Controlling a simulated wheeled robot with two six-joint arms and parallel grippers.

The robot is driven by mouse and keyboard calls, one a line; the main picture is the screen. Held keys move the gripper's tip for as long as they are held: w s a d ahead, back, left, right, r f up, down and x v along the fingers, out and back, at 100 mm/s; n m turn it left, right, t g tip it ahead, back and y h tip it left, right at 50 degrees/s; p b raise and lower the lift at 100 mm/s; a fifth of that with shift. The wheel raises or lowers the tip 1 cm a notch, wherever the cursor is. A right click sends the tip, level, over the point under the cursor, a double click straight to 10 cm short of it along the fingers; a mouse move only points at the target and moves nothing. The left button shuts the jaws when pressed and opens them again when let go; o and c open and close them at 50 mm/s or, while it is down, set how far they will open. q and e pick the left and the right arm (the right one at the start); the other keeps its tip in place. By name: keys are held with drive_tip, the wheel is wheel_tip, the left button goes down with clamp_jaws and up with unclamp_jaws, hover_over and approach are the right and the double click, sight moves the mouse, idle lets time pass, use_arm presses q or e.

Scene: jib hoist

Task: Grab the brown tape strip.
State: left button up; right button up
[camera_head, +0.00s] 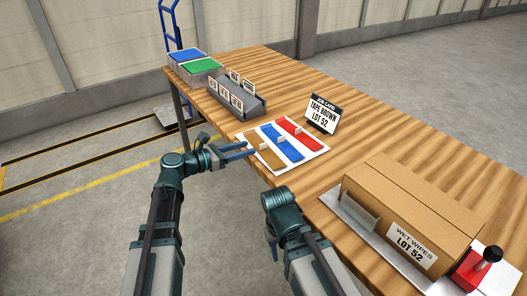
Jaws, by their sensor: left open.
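The brown tape strip (268,157) lies at the left end of a white card (309,153) on the wooden table, beside a blue strip (284,143) and a red strip (300,134).
A sign reading "TAPE BROWN LOT 52" (322,113) stands behind the strips. A cardboard box (410,205) and a red block with a black knob (476,272) are at right. A grey tray with labelled cards (250,106) and blue and green bins (201,68) are at the far left.

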sight(260, 151)
use_arm(q)
drive_tip(key=shift+w+d, duration=0.3)
drive_tip(key=shift+d, duration=0.2)
drive_tip(key=shift+f, duration=0.1)
drive_tip(key=b+x, duration=0.1)
drive_tip(key=x, duration=0.4)
drive_tip(key=shift+w+f, duration=0.1)
drive_tip(key=shift+f, duration=0.1)
clamp_jaws()
